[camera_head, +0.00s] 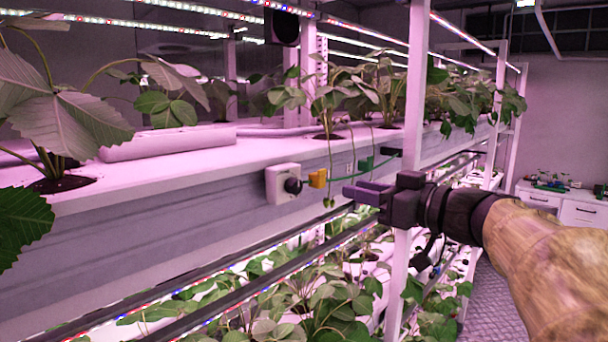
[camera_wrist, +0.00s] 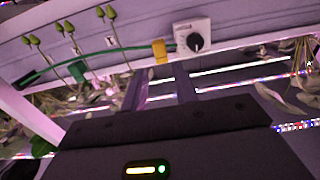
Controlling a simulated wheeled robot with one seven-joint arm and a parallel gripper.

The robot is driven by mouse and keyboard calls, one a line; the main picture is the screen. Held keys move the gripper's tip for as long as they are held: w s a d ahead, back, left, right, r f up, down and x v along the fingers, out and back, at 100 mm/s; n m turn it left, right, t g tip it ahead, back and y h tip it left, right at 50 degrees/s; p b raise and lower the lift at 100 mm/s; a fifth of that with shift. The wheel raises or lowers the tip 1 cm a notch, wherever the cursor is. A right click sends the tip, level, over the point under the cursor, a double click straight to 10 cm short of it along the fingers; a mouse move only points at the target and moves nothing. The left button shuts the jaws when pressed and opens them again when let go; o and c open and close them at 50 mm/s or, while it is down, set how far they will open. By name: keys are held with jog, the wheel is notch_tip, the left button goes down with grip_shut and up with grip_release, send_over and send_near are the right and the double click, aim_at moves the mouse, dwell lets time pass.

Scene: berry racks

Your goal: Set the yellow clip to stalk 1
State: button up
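The yellow clip (camera_head: 317,178) sits on the green line (camera_head: 340,175) along the gutter's front face, just right of a white box with a black knob (camera_head: 283,183). The clip also shows in the wrist view (camera_wrist: 159,51), beyond the fingertips. My gripper (camera_head: 352,189) is open and empty, apart from the clip and to its right in the head view. In the wrist view its fingers (camera_wrist: 161,76) are spread, with the clip ahead of the gap. Hanging stalks with green berries (camera_head: 329,201) are near the line; which is stalk 1 I cannot tell.
A green clip (camera_head: 365,164) is further along the line. The white gutter (camera_head: 160,245) carries leafy plants on top. A white rack post (camera_head: 415,100) stands close to my gripper. More plants (camera_head: 340,300) grow on the shelf below. The aisle floor (camera_head: 497,285) is clear.

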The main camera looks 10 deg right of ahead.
aim_at(323, 181)
jog(key=p+x, duration=0.2)
jog(key=x, duration=0.8)
grip_shut()
